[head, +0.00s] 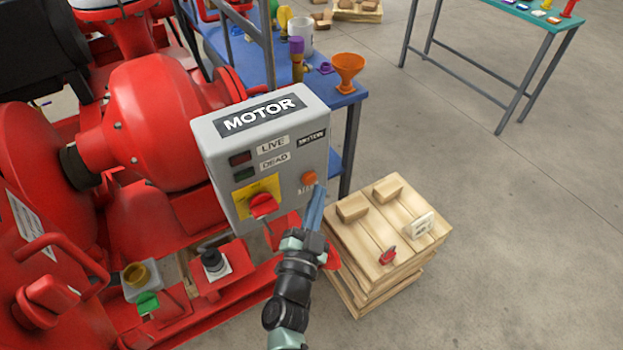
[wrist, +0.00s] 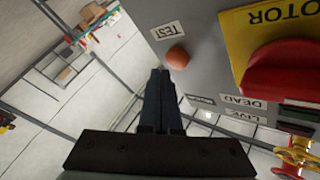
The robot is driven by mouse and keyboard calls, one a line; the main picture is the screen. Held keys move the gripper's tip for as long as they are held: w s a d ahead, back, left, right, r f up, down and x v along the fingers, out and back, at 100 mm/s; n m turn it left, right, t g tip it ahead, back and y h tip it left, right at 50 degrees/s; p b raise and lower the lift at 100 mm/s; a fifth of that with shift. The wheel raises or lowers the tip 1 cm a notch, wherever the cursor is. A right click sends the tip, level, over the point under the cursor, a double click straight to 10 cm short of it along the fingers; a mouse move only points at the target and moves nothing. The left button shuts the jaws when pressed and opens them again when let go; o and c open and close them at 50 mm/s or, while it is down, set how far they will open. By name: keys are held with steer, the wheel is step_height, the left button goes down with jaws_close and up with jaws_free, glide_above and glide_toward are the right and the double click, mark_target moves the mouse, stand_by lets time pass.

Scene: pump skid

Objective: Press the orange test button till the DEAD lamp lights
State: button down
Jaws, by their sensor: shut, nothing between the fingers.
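The grey MOTOR box (head: 225,158) stands beside the red pump. Its orange test button (head: 309,178) is at the lower right of the front face, and it also shows in the wrist view (wrist: 177,57) beside the TEST label. The LIVE lamp (head: 240,158) and the DEAD lamp (head: 244,174) both look dark. A red rotary switch (head: 263,205) sits on a yellow plate below the lamps. My gripper (head: 318,192) is shut and empty, its fingertips just below the button. In the wrist view the fingertips (wrist: 161,72) are close to the button; I cannot tell whether they touch it.
Stacked pallets (head: 385,240) with small blocks, a red tag and a white tag stand right of the box. A blue bench (head: 343,98) with an orange funnel (head: 347,72) is behind it. Red pump pipework (head: 130,120) fills the left.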

stand_by(0.6)
steer(key=shift+w+a, duration=0.25)
steer(key=shift+w, duration=0.1)
steer(key=shift+w+a, duration=0.3)
steer(key=shift+w, duration=0.1)
stand_by(0.6)
steer(key=shift+s, duration=0.1)
steer(key=shift+s+d, duration=0.5)
steer(key=shift+s, duration=0.15)
steer(key=shift+d, duration=0.1)
steer(key=s+d, duration=0.1)
steer(key=s, duration=0.1)
steer(key=s+d, duration=0.1)
steer(key=s, duration=0.1)
steer(key=shift+d, duration=0.4)
stand_by(0.8)
